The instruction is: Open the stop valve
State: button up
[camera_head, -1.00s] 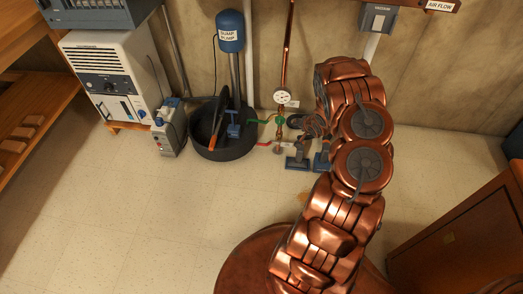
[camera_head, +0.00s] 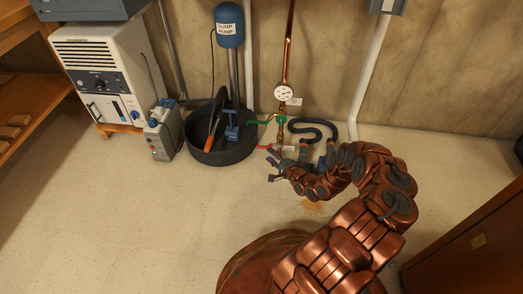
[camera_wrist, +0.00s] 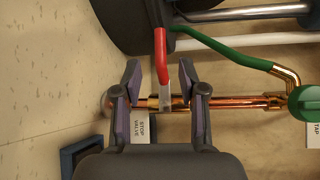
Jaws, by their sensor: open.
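The stop valve's red lever (camera_wrist: 160,52) sits crosswise to a copper pipe (camera_wrist: 240,102) in the wrist view, with a "STOP VALVE" label (camera_wrist: 143,131) beside the pipe. In the head view the red lever (camera_head: 265,147) shows small, low on the pipe by the black tub. My gripper (camera_wrist: 159,75) is open, with the lever showing between its two fingers; I cannot tell the depth or whether they touch it. In the head view my gripper (camera_head: 272,165) is low, near the valve.
A green lever (camera_wrist: 235,50) labelled tap is on the same pipe. The black tub (camera_head: 222,153) with the sump pump (camera_head: 229,27) stands left of the valve. A gauge (camera_head: 284,92) is above, a dark hose (camera_head: 318,125) to the right. The floor at left is clear.

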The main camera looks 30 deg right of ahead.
aim_at(261, 147)
jog(key=shift+w+a+f+b, duration=0.15)
jog(key=shift+w+b, duration=0.3)
jog(key=shift+w, duration=0.8)
jog(key=shift+w+a+f+b, duration=0.15)
jog(key=shift+w+b, duration=0.3)
jog(key=shift+w, duration=0.8)
jog(key=shift+w+f+b, duration=0.15)
jog(key=shift+w+b, duration=0.3)
jog(key=shift+w, duration=0.8)
grip_shut()
